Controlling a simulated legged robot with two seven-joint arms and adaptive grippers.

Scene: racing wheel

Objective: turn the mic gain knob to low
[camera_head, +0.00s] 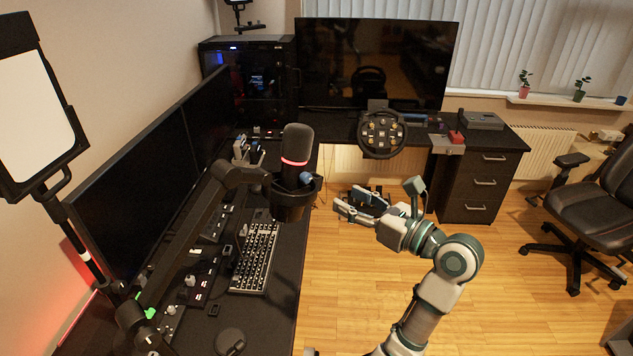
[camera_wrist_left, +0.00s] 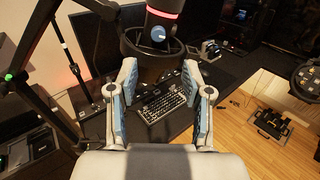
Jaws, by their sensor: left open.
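The microphone (camera_head: 297,150) stands upright in a dark ring-shaped holder on a boom arm, with a glowing red band around it. Its blue gain knob (camera_head: 306,178) faces to the right, below the band. In the left wrist view the knob (camera_wrist_left: 158,34) is above and between my fingertips, at the upper middle. My left gripper (camera_head: 346,201) is open and empty, to the right of the microphone and apart from it. The open fingers (camera_wrist_left: 159,66) also show in the wrist view. The knob's pointer mark is too small to read. My right gripper is not in view.
The boom arm (camera_head: 198,218) reaches over the desk from the lower left. A keyboard (camera_head: 256,258) lies below the microphone. Monitors (camera_head: 150,160) stand at the left. A racing wheel (camera_head: 382,134) is at the back. Open floor lies right of the desk.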

